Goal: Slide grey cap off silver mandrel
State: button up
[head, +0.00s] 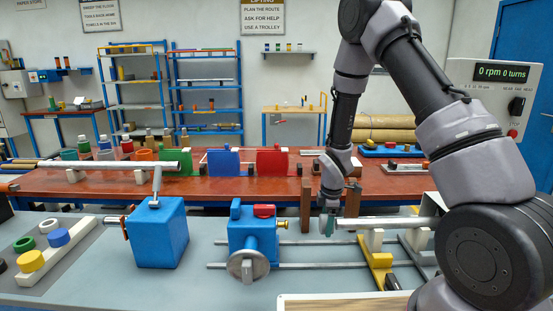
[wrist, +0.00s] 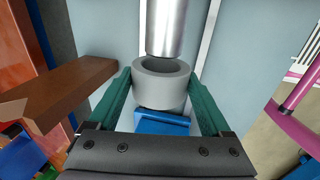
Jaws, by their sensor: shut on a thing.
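The grey cap (wrist: 160,88) is a short hollow ring held between the green fingers of my gripper (wrist: 160,97) in the wrist view. The silver mandrel (wrist: 167,25) points at the cap from the top of that view. Its end face edge shows just beyond the cap's rim, and the cap's opening looks empty, so the two appear apart by a small gap. In the head view the mandrel (head: 400,222) lies level on white supports, and my gripper (head: 328,224) is at its left end. The cap is hard to make out there.
A blue tailstock with a handwheel (head: 247,267) stands left of my gripper on grey rails (head: 320,265). A yellow bracket (head: 378,258) sits below the mandrel. Brown wooden posts (head: 306,205) stand close behind my gripper. A blue box (head: 160,235) is further left.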

jog(key=shift+r, duration=3.9)
